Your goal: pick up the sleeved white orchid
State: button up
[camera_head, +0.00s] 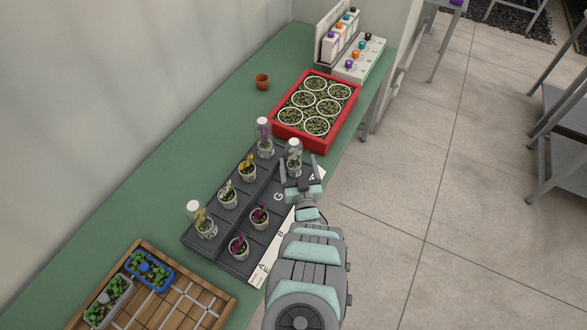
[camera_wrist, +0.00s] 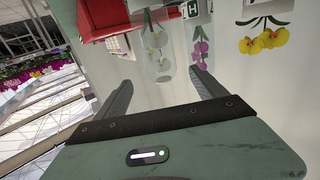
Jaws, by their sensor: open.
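The sleeved white orchid (camera_head: 295,158) stands upright in a clear sleeve at the far right corner of the dark compartment tray (camera_head: 253,262). In the wrist view the white orchid (camera_wrist: 157,45) shows pale flowers inside the see-through sleeve. My gripper (camera_head: 300,174) is open, with a finger on either side of the sleeved pot's lower part as the head view shows it. In the wrist view the orchid lies ahead, between the lines of the fingers (camera_wrist: 160,78). Whether the fingers touch it cannot be told.
Several other potted orchids share the tray, including a sleeved purple one (camera_head: 264,138) close on the left and a sleeved yellow one (camera_head: 203,220). A red crate (camera_head: 329,147) of round pots stands just behind. A wooden tray (camera_head: 200,300) lies in front. The bench's left side is mostly clear.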

aim_at(295, 154)
jog(key=shift+w+a+f+b, duration=0.1)
jog(key=shift+w+b, duration=0.05)
jog(key=shift+w, duration=0.3)
jog(key=shift+w+a+f+b, duration=0.1)
jog(key=shift+w+b, duration=0.05)
jog(key=shift+w, duration=0.25)
jog(key=shift+w+r, duration=0.2)
jog(key=shift+w, duration=0.35)
jog(key=shift+w+a+f, duration=0.15)
jog(key=shift+w+f, duration=0.05)
jog(key=shift+w, duration=0.65)
jog(key=shift+w+a+r, duration=0.1)
jog(key=shift+w, duration=0.25)
jog(key=shift+w+f, duration=0.2)
jog(key=shift+w, duration=0.05)
jog(key=shift+w+a+r+b, duration=0.15)
jog(key=shift+w+b, duration=0.35)
jog(key=shift+w, duration=0.45)
grip_shut()
